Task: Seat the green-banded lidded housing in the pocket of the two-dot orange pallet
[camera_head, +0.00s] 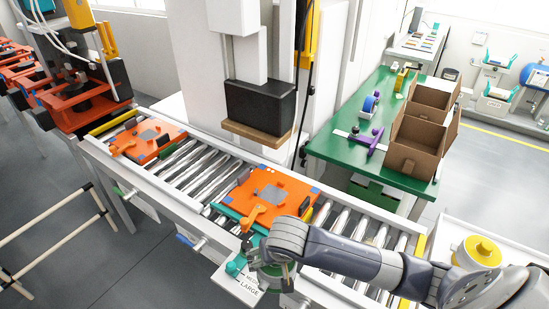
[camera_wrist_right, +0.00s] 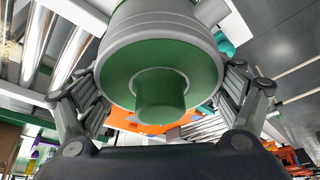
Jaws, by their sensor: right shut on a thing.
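My right gripper (camera_head: 272,262) is shut on the green-banded housing (camera_head: 277,272). In the right wrist view the right gripper (camera_wrist_right: 160,100) has a finger on each side of the housing (camera_wrist_right: 150,50), a grey round body with a green face and green knob towards the camera. The middle orange pallet (camera_head: 235,192) lies on the roller conveyor, just behind the gripper, with a grey square at its centre. Small pale marks near its far edge look like two dots. Its orange also shows behind the housing in the right wrist view (camera_wrist_right: 122,121). My left gripper is out of view.
Another orange pallet (camera_head: 148,141) sits further left on the conveyor (camera_head: 346,222). A black press head (camera_head: 260,106) hangs behind the middle pallet. A yellow-topped housing (camera_head: 477,251) stands at right. A labelled plate (camera_head: 236,287) is below the gripper. A green table (camera_head: 335,147) holds cardboard boxes.

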